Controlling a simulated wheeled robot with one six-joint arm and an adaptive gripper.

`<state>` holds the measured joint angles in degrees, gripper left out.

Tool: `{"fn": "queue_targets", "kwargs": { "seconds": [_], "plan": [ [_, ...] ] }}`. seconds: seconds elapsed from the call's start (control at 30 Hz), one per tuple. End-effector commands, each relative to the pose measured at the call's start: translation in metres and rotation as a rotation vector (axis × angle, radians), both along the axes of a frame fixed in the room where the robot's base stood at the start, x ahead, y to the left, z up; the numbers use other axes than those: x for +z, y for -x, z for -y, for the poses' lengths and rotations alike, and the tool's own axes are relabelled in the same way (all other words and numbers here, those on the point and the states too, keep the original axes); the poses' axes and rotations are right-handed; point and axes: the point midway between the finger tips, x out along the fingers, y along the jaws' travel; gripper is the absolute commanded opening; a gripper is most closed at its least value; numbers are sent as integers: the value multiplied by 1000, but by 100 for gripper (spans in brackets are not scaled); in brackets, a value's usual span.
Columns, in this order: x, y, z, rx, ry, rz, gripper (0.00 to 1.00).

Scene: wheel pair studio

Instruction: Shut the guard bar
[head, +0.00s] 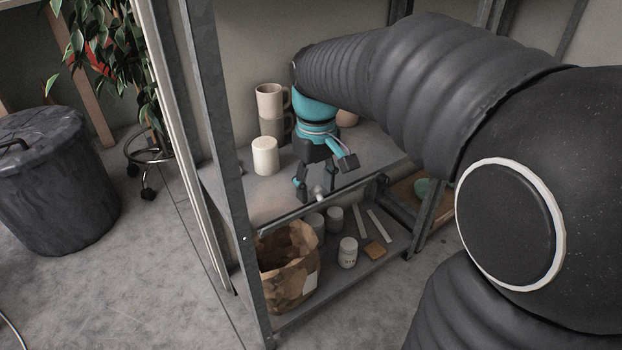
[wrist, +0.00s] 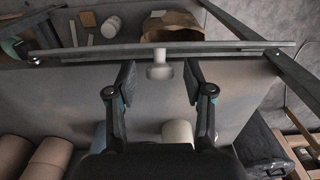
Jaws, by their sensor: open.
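The guard bar (head: 285,221) is a thin grey bar running along the front of the middle shelf (head: 225,180). In the wrist view the bar (wrist: 230,47) spans nearly the whole picture, its right end near a rack post. A pale knob (wrist: 159,69) sticks out from its middle; it also shows in the head view (head: 319,194). My gripper (wrist: 159,82) is open, with one finger on each side of the knob and a gap visible to both. In the head view my gripper (head: 315,189) is low over the shelf's front. Whether the bar is latched I cannot tell.
On the shelf stand a cream cylinder (head: 265,156) and stacked mugs (head: 270,101), behind my gripper. Below are a paper bag (head: 288,270), a white jar (head: 347,252) and small items. A rack post (head: 228,150) rises at the left. A bin (head: 52,185) stands far left.

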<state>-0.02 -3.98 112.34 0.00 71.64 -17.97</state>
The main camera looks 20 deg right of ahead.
Motion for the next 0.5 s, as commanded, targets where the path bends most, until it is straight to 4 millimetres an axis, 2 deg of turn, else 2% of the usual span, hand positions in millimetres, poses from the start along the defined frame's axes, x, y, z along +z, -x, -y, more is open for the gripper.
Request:
{"fn": "queue_targets", "kwargs": {
  "seconds": [0.17, 0.2, 0.4, 0.5],
  "plan": [
    [0, 0, 0, 0, 0, 0, 52],
    [0, 0, 0, 0, 0, 0, 47],
    [0, 0, 0, 0, 0, 0, 0],
    [0, 0, 0, 0, 0, 0, 0]
  ]
}}
